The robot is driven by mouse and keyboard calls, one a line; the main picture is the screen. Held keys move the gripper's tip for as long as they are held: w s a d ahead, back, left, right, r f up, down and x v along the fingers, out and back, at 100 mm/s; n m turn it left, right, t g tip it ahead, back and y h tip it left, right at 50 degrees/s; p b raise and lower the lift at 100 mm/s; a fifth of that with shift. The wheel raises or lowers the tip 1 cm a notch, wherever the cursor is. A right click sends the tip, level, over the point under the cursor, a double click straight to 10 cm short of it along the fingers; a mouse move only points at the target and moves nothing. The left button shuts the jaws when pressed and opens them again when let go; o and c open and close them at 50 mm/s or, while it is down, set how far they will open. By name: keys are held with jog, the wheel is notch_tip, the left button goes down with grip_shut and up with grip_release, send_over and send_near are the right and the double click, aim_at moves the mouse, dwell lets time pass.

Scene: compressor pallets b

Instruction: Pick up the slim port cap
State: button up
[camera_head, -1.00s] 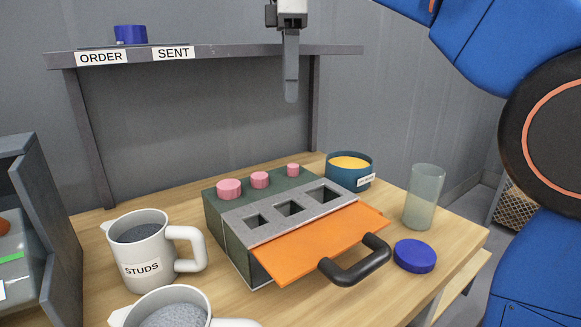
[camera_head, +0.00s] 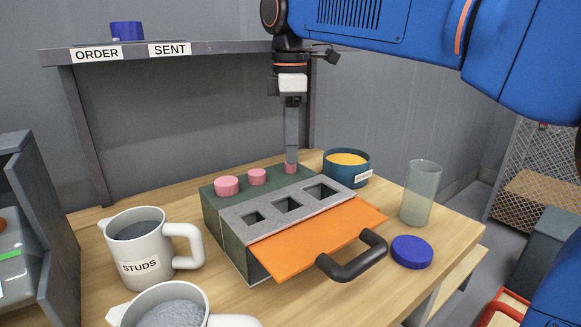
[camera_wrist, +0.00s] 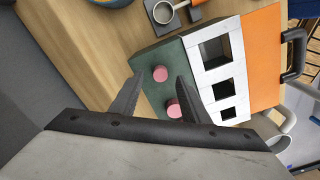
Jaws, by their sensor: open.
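The slim port cap (camera_head: 291,169) is the smallest of three pink caps on the dark green block (camera_head: 225,212), at its right end. My gripper (camera_head: 291,160) points down over it, its fingers reaching the cap's top in the head view. In the wrist view, my open gripper (camera_wrist: 160,78) has one finger on each side of the slim cap (camera_wrist: 160,73). I cannot tell whether the fingers touch it. A wider pink cap (camera_head: 257,176) and the widest one (camera_head: 227,186) stand to the left.
A grey plate with three square holes (camera_head: 287,206) and an orange flap (camera_head: 320,240) with a black handle lie in front. A blue bowl (camera_head: 346,174), a glass (camera_head: 420,195) and a blue lid (camera_head: 411,252) stand to the right. A STUDS mug (camera_head: 140,245) stands left.

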aim_at(290, 166)
jog(key=shift+d+f, duration=0.1)
jog(key=shift+f, duration=1.4)
grip_shut()
